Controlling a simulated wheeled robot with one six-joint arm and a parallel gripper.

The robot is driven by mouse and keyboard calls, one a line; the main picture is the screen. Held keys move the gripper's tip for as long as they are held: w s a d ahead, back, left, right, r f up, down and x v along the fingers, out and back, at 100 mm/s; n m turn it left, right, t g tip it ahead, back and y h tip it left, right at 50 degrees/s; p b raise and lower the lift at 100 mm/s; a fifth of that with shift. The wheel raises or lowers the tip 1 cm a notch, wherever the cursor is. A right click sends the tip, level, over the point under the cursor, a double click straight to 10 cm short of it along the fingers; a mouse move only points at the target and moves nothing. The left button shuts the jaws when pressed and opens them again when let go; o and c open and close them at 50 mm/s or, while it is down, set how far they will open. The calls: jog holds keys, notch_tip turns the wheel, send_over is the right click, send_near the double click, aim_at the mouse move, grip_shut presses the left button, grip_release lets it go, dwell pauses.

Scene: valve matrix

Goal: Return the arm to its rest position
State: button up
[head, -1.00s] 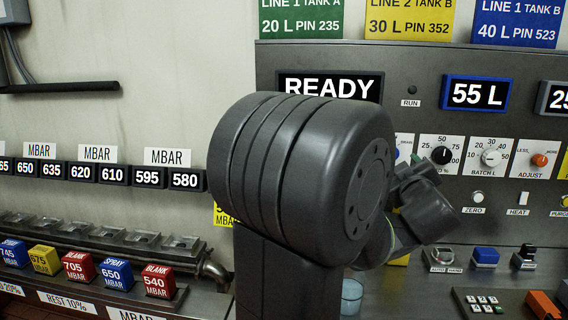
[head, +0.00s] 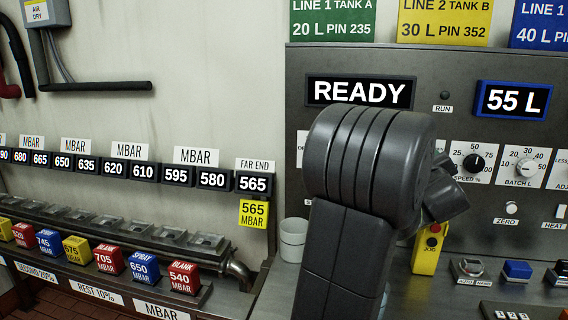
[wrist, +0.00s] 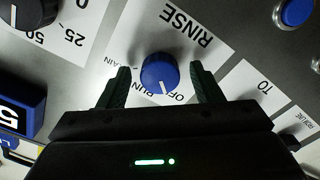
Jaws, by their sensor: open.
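In the wrist view my gripper (wrist: 160,88) is open, its two dark fingers on either side of a blue rotary knob (wrist: 159,74). The knob sits on a white plate lettered RINSE, RUN and OFF, and its white pointer line faces the gripper. I see a gap between each finger and the knob; depth is hard to tell. In the head view my arm (head: 370,180) stands folded in front of the control panel (head: 420,63) and hides part of it. The gripper's fingers are hidden there behind the arm.
A READY display (head: 359,92) and a 55 L display (head: 513,100) are on the panel. A yellow JOG box (head: 428,252) and a light cup (head: 293,240) stand beside my arm. Coloured MBAR blocks (head: 144,268) line the left shelf. Small switches (head: 517,271) stand at the right.

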jog(key=shift+s, duration=0.1)
jog(key=s+a+m+p, duration=0.3)
jog(key=s+m+p, duration=0.5)
jog(key=s+m, duration=0.2)
jog(key=shift+s+p, duration=0.35)
jog(key=shift+s, duration=0.7)
dwell(1.5)
